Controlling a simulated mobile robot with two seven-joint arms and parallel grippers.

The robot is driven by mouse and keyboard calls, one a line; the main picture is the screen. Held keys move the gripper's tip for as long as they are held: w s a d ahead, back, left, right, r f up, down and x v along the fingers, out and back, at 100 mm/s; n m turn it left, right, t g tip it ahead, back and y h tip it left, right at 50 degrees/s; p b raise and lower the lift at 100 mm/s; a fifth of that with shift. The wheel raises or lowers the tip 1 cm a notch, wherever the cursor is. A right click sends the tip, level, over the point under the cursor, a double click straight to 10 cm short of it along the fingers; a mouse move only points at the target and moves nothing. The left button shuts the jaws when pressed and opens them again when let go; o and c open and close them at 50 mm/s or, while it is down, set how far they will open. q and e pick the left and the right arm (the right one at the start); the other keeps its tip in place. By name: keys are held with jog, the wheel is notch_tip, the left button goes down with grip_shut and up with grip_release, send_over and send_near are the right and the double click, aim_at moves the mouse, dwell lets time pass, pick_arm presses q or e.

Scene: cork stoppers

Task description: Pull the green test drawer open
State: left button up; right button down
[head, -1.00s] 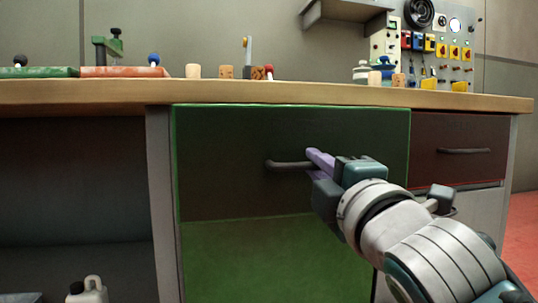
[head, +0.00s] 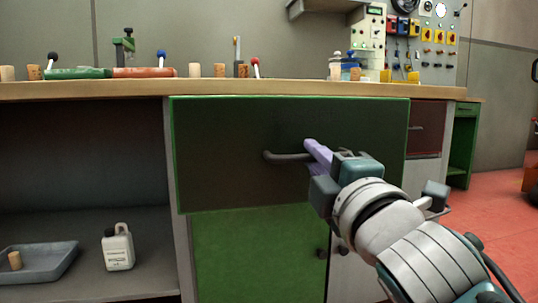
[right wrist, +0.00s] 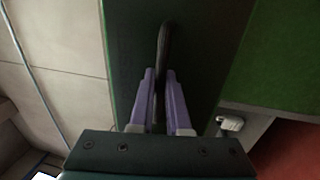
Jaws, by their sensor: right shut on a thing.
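The green test drawer (head: 230,170) has a dark front with a bright green rim, under the worktop. Its front stands out from the green cabinet door (head: 250,245) below it, so it is partly open. Its dark bar handle (head: 285,156) runs sideways; in the right wrist view the handle (right wrist: 165,45) enters between the purple fingers. My right gripper (head: 312,150) is shut on the right part of the handle; it also shows in the right wrist view (right wrist: 160,76). The drawer's inside is hidden. My left gripper is not in view.
The wooden worktop (head: 300,87) carries corks, levers and a panel of switches (head: 430,40). A red drawer (head: 427,128) is to the right. An open shelf at left holds a white jug (head: 117,247) and a grey tray (head: 45,265). Red floor (head: 490,215) is free at right.

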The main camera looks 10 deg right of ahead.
dwell(0.3)
jog(key=c, duration=1.2)
grip_release()
jog(key=shift+o, duration=0.2)
jog(key=s+f+p, duration=0.2)
jog(key=s, duration=0.8)
jog(key=shift+d+p, duration=0.15)
jog(key=shift+p, duration=0.15)
jog(key=shift+w+r, duration=0.1)
